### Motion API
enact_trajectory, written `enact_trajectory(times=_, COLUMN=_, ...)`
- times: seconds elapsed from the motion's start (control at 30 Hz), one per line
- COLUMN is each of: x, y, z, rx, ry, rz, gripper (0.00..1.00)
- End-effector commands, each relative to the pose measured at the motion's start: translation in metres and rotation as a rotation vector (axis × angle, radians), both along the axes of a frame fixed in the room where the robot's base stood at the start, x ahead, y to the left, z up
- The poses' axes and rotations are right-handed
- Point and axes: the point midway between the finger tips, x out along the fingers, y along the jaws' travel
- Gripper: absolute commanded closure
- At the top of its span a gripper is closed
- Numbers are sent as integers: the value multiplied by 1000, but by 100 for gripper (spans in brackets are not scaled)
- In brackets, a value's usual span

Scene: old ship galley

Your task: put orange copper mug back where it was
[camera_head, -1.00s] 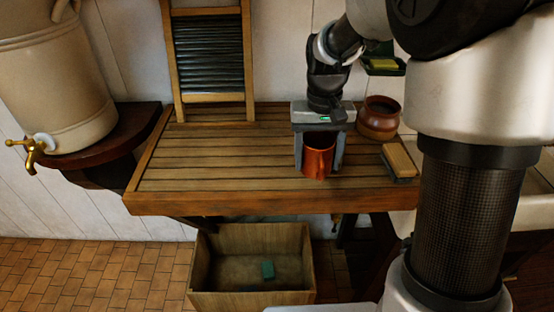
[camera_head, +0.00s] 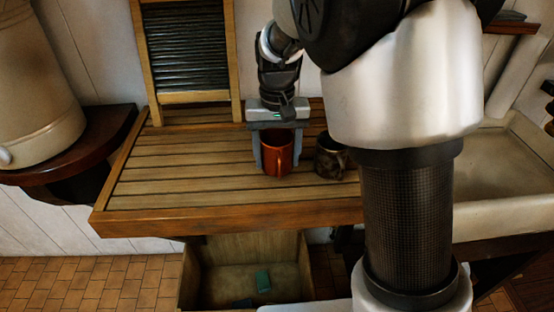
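The orange copper mug (camera_head: 279,158) is upright over the slatted wooden counter (camera_head: 190,185), right of the washboard, with its handle facing the camera. My gripper (camera_head: 276,152) reaches down from above with one grey finger on each side of the mug, closed against its walls. I cannot tell whether the mug's base touches the slats. A dark, mottled mug (camera_head: 329,158) stands just right of my gripper, partly hidden by my arm.
The washboard (camera_head: 188,100) leans on the wall at the back. A large beige urn (camera_head: 35,90) stands on a shelf at left. A sink (camera_head: 500,180) is at right. A wooden crate (camera_head: 190,275) is below. The counter's left part is clear.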

Motion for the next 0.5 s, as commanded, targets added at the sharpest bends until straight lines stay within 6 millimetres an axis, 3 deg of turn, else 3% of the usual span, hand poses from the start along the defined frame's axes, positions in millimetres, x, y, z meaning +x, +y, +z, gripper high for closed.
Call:
enact_trajectory(times=0.1, x=0, y=0, z=-11, rx=0, ry=0, rz=1, gripper=66)
enact_trajectory(times=0.5, x=0, y=0, z=-16, rx=0, ry=0, rz=0, gripper=66)
